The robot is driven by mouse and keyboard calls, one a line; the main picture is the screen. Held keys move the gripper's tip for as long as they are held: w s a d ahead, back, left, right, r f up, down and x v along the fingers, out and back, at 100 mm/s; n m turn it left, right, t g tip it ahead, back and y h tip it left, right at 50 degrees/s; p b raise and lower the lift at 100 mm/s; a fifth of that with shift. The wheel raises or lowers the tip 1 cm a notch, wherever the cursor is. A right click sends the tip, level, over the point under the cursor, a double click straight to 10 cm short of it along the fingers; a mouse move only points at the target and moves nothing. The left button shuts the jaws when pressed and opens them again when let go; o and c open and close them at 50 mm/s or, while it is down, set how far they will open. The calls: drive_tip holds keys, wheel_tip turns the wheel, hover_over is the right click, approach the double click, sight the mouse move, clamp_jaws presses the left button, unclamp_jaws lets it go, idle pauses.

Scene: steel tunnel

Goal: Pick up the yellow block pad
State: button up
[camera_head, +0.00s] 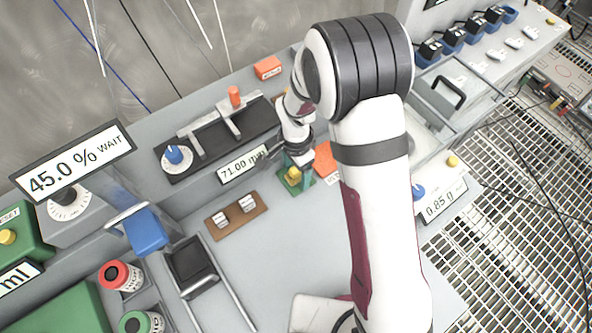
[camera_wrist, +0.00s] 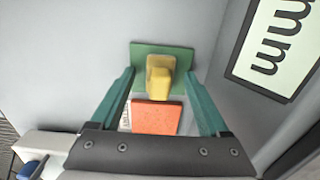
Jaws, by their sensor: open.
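The yellow block pad (camera_wrist: 159,80) stands on a green base plate (camera_wrist: 183,55) in the wrist view. In the head view the yellow block (camera_head: 293,174) shows partly, at the end of my arm. My gripper (camera_wrist: 160,85) is open, with its two teal fingers on the left and right of the yellow block. Gaps show between the fingers and the block. In the head view my gripper (camera_head: 296,170) is over the green plate and hides part of it.
An orange pad (camera_wrist: 157,117) lies next to the green plate. A display reading mm (camera_wrist: 277,45) stands close on the right in the wrist view. A brown board with two white pieces (camera_head: 236,214) lies to the left in the head view.

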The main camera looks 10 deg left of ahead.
clamp_jaws()
idle(0.3)
drive_tip(key=shift+r, duration=0.15)
wheel_tip(320, 180, up, 4)
drive_tip(key=shift+f, duration=0.2)
drive_tip(key=s+d+r, duration=0.1)
drive_tip(key=d+r, duration=0.6)
drive_tip(key=d, duration=0.4)
drive_tip(key=shift+d, duration=0.35)
